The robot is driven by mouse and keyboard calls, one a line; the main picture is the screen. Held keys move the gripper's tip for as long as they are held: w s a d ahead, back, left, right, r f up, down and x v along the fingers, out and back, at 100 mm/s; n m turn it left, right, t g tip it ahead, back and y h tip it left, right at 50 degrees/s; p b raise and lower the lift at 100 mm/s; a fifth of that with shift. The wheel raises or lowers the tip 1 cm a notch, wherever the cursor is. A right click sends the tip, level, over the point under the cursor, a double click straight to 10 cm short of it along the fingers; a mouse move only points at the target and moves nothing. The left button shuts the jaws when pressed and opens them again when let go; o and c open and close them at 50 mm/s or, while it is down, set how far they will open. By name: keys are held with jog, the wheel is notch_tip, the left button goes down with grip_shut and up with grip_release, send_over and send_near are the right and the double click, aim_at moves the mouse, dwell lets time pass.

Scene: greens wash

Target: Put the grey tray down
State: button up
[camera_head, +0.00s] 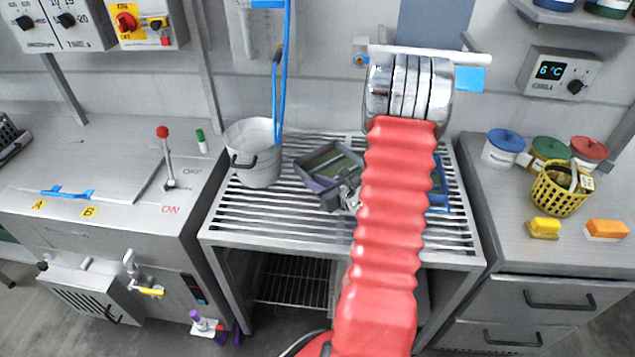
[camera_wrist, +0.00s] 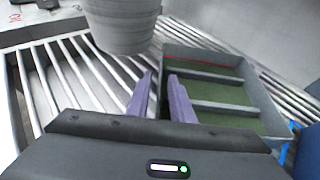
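The grey tray (camera_head: 349,150) has a green inside and dividers. It is over the slatted rack (camera_head: 278,222), between the grey bucket and my arm. I cannot tell whether its underside touches the slats. In the wrist view the tray (camera_wrist: 264,98) extends right and ahead of my gripper (camera_wrist: 161,76). The purple fingers stand on either side of its near left wall with a narrow gap, and look shut on that wall. In the head view my red arm sleeve hides part of the tray's right side and much of the gripper.
The grey bucket (camera_head: 254,157) stands on the rack to the tray's left; it also shows in the wrist view (camera_wrist: 122,25). A blue item (camera_head: 438,185) is partly hidden behind my arm at the right. Bare slats lie at the front left. A yellow basket (camera_head: 558,193) stands on the right counter.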

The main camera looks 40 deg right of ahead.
jog(key=shift+r, duration=0.1)
jog(key=v, duration=1.2)
jog(key=shift+a+r, duration=0.1)
dwell(0.4)
